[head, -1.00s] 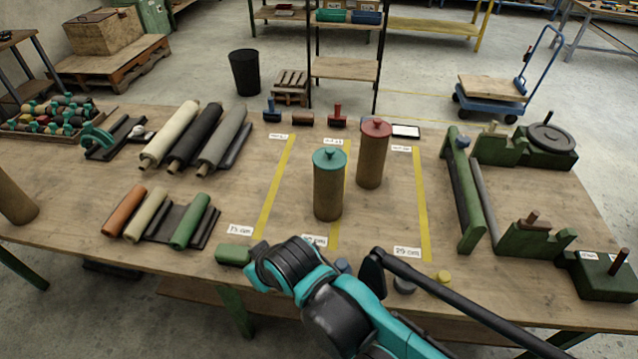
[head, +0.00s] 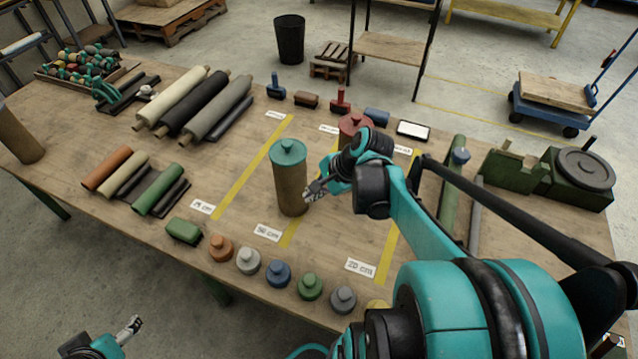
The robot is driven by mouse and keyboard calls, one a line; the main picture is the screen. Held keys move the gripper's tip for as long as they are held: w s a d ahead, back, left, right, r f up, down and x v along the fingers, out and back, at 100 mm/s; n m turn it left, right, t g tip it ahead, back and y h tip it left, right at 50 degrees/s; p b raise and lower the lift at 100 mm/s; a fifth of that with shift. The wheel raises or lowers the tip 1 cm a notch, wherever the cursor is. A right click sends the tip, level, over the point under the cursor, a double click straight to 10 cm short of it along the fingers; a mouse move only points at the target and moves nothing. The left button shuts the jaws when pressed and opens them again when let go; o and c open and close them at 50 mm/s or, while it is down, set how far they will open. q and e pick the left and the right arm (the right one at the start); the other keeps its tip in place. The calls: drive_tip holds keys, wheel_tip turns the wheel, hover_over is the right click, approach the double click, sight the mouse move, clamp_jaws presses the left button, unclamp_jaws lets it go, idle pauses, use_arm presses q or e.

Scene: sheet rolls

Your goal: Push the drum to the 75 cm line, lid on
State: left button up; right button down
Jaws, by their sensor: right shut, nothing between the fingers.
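A brown cardboard-like drum with a teal knobbed lid (head: 288,175) stands upright at the 50 cm line (head: 288,236), lid on. The yellow 75 cm line (head: 240,182) runs to its left, with bare table between. My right gripper (head: 311,194) is shut and empty, low at the drum's right side; I cannot tell if it touches. A second drum with a red lid (head: 354,124) stands behind, mostly hidden by my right arm. My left gripper (head: 134,325) is at the bottom left, off the table's front edge; its jaw opening is unclear.
Several small knobbed lids (head: 279,272) line the front edge beside a green block (head: 184,230). Short rolls (head: 157,190) and long rolls (head: 190,104) lie left of the 75 cm line. A white-faced tablet (head: 413,130) lies at the back.

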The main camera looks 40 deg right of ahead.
drive_tip(key=s+d+f+m+t+y, duration=0.1)
drive_tip(key=s+d+f+m+t, duration=0.15)
drive_tip(key=d+m, duration=0.85)
drive_tip(key=w+a+f+b, duration=0.4)
drive_tip(key=w+f, duration=0.2)
drive_tip(key=w, duration=0.3)
drive_tip(key=shift+w+n+y+b, duration=0.25)
drive_tip(key=shift+n+y+b, duration=0.05)
drive_tip(key=shift+n, duration=0.1)
drive_tip(key=shift+a, duration=0.1)
drive_tip(key=w+a, duration=0.5)
drive_tip(key=w, duration=0.4)
drive_tip(key=w+a, duration=0.5)
drive_tip(key=w, duration=0.5)
drive_tip(key=shift+w+a, duration=0.15)
drive_tip(key=shift+a, duration=0.15)
